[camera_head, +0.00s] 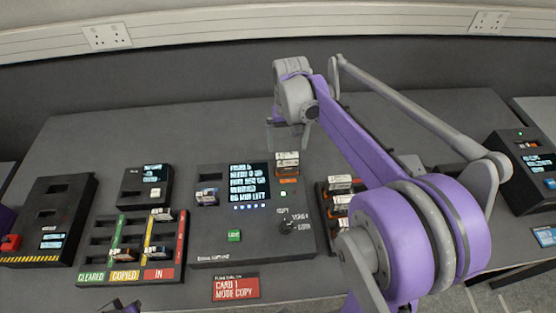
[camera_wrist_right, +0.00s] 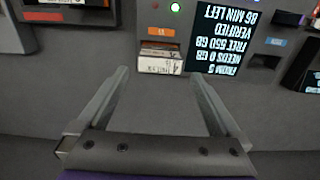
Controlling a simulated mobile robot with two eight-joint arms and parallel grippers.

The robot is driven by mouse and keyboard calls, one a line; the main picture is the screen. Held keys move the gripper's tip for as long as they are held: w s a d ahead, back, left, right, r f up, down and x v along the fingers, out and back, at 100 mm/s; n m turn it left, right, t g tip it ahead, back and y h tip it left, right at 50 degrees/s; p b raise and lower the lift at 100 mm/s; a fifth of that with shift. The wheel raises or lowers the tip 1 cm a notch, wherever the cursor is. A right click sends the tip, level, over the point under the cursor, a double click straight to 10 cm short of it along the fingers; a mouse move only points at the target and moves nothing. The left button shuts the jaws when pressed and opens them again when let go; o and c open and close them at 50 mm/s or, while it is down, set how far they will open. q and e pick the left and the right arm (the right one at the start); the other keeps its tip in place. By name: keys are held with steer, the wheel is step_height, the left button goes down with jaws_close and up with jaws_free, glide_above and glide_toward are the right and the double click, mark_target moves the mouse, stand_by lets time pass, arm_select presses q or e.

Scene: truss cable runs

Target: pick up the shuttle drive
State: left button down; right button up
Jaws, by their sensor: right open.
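A drive with a white label (camera_head: 287,160) sits in an orange-marked slot at the upper right of the black console (camera_head: 210,250). It looks like the shuttle drive, but its label is too small to read. In the wrist view the same drive (camera_wrist_right: 160,61) lies just beyond and between my right fingertips. My right gripper (camera_head: 289,138) is open and empty, above and behind the drive; its fingers (camera_wrist_right: 158,76) show apart in the wrist view. A small dark and purple part at the bottom left edge may be my left gripper (camera_head: 124,307); its jaws cannot be made out.
A card tray (camera_head: 95,272) with coloured lanes stands left of the console. A rack with several drives (camera_head: 339,184) stands right, partly behind my arm. Another black unit (camera_head: 62,190) is at far left. The table behind the console is clear up to the wall.

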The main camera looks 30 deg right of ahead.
mark_target(287, 164)
steer(key=f, duration=0.4)
steer(key=shift+s+a, duration=0.1)
steer(key=shift+s, duration=0.1)
steer(key=shift+w+f, duration=0.2)
steer(key=shift+f, duration=3)
steer(key=shift+c, duration=0.2)
steer(key=c, duration=1.4)
